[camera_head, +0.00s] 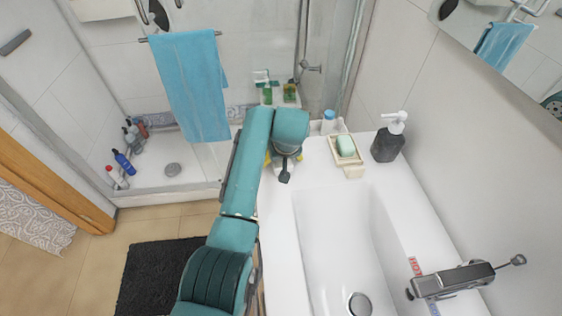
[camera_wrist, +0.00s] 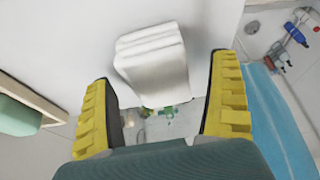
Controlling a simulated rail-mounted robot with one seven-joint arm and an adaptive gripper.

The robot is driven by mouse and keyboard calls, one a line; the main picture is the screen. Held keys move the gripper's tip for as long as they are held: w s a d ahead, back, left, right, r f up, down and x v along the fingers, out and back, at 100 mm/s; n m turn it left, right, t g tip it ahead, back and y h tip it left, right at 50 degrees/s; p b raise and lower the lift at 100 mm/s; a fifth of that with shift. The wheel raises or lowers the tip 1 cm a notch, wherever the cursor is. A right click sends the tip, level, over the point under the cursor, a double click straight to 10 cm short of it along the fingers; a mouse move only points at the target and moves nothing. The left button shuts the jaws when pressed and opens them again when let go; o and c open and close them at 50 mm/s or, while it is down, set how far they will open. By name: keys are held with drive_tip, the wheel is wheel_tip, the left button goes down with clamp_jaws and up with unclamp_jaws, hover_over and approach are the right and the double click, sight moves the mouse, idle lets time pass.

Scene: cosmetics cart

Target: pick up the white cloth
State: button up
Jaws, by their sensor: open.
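The white cloth (camera_wrist: 155,65) looks like a folded, layered block in the wrist view, lying on the white counter near its edge. My gripper (camera_wrist: 164,70) is open, with a yellow padded finger on each side of the cloth in the picture. I see no clear contact, and how far the fingers are above it is hard to tell. In the head view my gripper (camera_head: 283,162) points down over the far left part of the counter, and my arm hides the cloth there.
A wooden dish (camera_head: 349,152) with pale green soap (camera_head: 345,145), a dark pump bottle (camera_head: 387,143) and a small blue-capped bottle (camera_head: 328,120) stand to the right. The basin (camera_head: 340,225) lies nearer. A blue towel (camera_head: 193,90) hangs at the left.

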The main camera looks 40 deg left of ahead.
drive_tip(key=shift+x, duration=0.85)
drive_tip(key=shift+w+r, duration=0.1)
drive_tip(key=shift+w, duration=0.05)
drive_tip(key=c, duration=1.2)
drive_tip(key=shift+o, duration=0.2)
wheel_tip(320, 180, up, 10)
drive_tip(key=shift+p, duration=0.55)
